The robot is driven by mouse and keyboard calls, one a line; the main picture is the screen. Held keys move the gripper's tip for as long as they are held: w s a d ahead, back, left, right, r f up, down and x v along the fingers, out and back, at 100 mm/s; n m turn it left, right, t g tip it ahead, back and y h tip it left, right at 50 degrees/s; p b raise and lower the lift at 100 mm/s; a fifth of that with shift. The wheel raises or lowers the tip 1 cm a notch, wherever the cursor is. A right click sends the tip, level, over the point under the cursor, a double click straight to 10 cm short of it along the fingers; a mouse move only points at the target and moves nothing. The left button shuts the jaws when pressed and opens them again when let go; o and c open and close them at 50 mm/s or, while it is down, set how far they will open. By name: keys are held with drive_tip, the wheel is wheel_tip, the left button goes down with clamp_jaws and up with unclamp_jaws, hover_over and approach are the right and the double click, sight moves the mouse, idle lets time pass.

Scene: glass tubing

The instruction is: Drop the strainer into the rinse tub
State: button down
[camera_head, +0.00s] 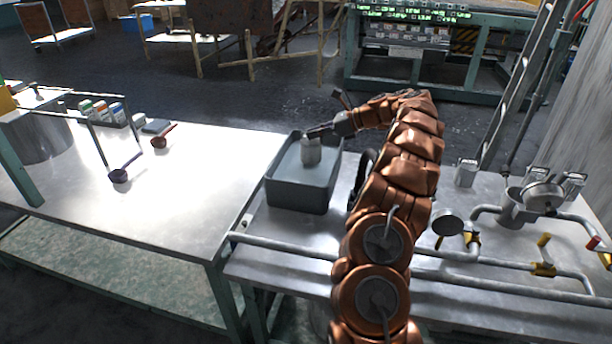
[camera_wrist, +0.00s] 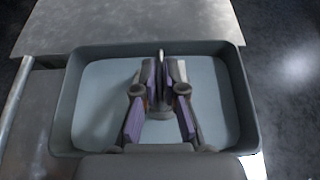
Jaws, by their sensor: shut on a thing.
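The strainer (camera_head: 311,152) is a small grey cylinder in the head view. My gripper (camera_head: 320,131) is shut on its upper part and holds it upright over the inside of the grey rinse tub (camera_head: 296,195). In the wrist view my gripper (camera_wrist: 160,92) points down into the tub (camera_wrist: 62,125), its purple-padded fingers on either side of the strainer (camera_wrist: 161,112). The fingers hide much of the strainer there. The tub's pale bottom shows around them. I cannot tell how far the strainer's lower end is above the bottom.
Pipes with yellow valves (camera_head: 543,268) and a round pot (camera_head: 520,205) are at the right. The table's middle is clear.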

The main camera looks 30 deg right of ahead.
drive_tip(key=c, duration=1.2)
unclamp_jaws()
drive_tip(key=shift+d+r, duration=0.1)
drive_tip(key=v, duration=1.2)
